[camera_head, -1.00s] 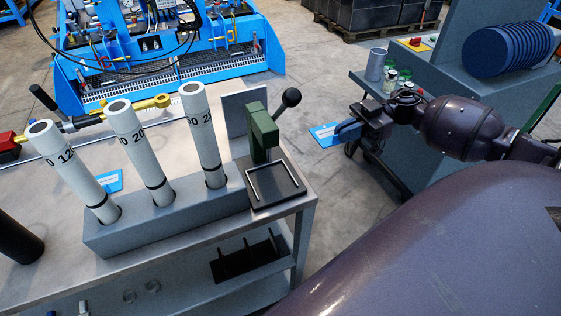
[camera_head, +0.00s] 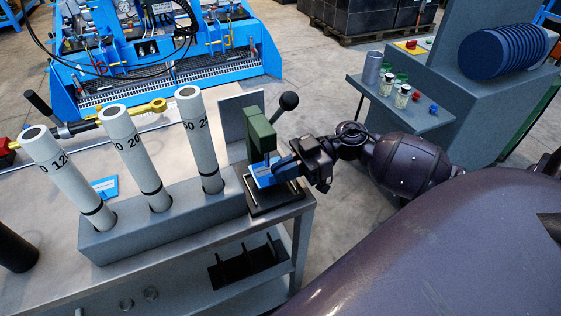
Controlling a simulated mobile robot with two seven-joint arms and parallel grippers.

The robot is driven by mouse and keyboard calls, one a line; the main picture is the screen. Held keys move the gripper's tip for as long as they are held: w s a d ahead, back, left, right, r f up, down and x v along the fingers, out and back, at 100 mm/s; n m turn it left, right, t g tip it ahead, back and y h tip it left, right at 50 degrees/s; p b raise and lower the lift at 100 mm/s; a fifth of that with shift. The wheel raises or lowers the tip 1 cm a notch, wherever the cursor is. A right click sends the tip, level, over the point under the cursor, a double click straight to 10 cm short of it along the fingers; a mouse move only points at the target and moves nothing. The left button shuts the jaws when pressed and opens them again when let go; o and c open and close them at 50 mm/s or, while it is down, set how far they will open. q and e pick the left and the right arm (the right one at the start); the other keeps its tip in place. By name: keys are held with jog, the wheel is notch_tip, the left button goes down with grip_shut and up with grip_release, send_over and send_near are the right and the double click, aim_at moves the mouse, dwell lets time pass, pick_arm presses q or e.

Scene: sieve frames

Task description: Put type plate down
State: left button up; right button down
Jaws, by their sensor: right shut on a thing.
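The type plate (camera_head: 264,180) is a small blue plate, held in my right gripper (camera_head: 287,167). My right gripper comes in from the right and is shut on it. The plate is over the small black stand (camera_head: 262,205) with light rails, below the green press head (camera_head: 261,131) at the bench's right end. I cannot tell whether the plate touches the stand. The gripper hides part of the plate and stand. Another blue plate (camera_head: 104,187) lies on the bench behind the white tubes. My left gripper is not in view.
The grey bench (camera_head: 60,285) carries a grey holder (camera_head: 150,234) with three tilted white tubes (camera_head: 134,155). A black ball-ended lever (camera_head: 288,102) rises beside the press. A grey side shelf (camera_head: 425,119) with small jars stands at right. Open floor (camera_head: 335,100) lies between.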

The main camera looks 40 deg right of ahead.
jog(key=shift+a+f, duration=0.15)
jog(key=shift+f, duration=0.7)
jog(key=shift+a+f, duration=0.1)
jog(key=shift+f, duration=0.75)
jog(key=shift+f, duration=0.2)
jog(key=c, duration=1.3)
grip_release()
